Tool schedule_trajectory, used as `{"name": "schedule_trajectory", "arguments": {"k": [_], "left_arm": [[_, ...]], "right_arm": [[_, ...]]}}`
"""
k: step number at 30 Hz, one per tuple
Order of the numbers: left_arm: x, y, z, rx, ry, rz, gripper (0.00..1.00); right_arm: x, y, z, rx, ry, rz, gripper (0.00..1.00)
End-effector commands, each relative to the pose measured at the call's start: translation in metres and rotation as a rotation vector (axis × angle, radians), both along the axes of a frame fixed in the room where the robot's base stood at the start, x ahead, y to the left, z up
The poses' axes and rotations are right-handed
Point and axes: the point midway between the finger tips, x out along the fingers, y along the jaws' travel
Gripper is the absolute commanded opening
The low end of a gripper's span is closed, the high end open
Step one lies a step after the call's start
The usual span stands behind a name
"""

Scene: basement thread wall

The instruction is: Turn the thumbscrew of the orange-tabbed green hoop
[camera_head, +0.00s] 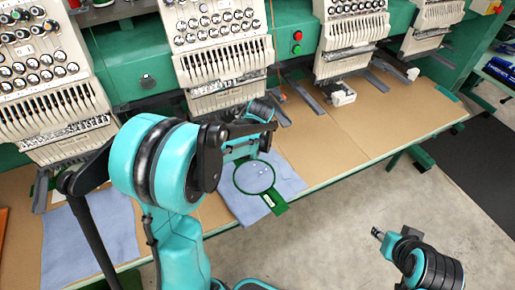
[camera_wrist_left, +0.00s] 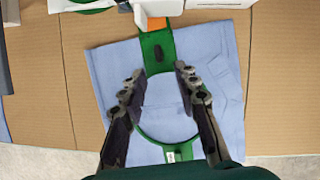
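The green hoop (camera_head: 238,187) lies on a light blue cloth (camera_head: 285,178) on the table; it also shows in the left wrist view (camera_wrist_left: 152,143). There, a green arm (camera_wrist_left: 158,38) at its far side carries an orange tab (camera_wrist_left: 157,22) and a small dark piece (camera_wrist_left: 158,54), which I cannot surely identify as the thumbscrew. My left gripper (camera_head: 248,146) is above the hoop's far side. In the left wrist view its fingers (camera_wrist_left: 157,80) are spread on either side of the hoop, with nothing between them.
White multi-needle machine heads (camera_head: 215,50) stand along the green frame behind the table. Another blue cloth (camera_head: 90,240) lies at the left. The brown tabletop (camera_head: 400,105) is clear right of the hoop. A green bracket with a white label (camera_head: 272,203) extends from the hoop's near side.

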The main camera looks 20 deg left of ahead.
Motion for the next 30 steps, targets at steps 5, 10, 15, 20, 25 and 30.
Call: {"name": "schedule_trajectory", "arguments": {"k": [5,10,15,20,25,30], "left_arm": [[0.004,0.008,-0.021,0.003,0.005,-0.005,0.31],[0.01,0.017,-0.049,0.003,0.003,-0.006,0.31],[0.014,0.024,-0.066,0.002,0.002,-0.005,0.31],[0.015,0.026,-0.071,0.002,0.001,-0.006,0.31],[0.015,0.026,-0.071,0.001,0.002,-0.006,0.31],[0.015,0.026,-0.071,0.001,0.002,-0.006,0.0]], "right_arm": [[0.0,0.0,-0.009,0.0,0.0,0.0,0.4],[0.0,0.0,-0.02,0.0,0.0,0.0,0.4],[0.0,0.0,-0.026,0.0,0.0,0.0,0.4],[0.0,0.0,-0.027,0.0,0.0,0.0,0.4],[0.0,0.0,-0.027,0.0,0.0,0.0,0.4],[0.0,0.0,-0.027,0.0,0.0,0.0,0.4]]}}
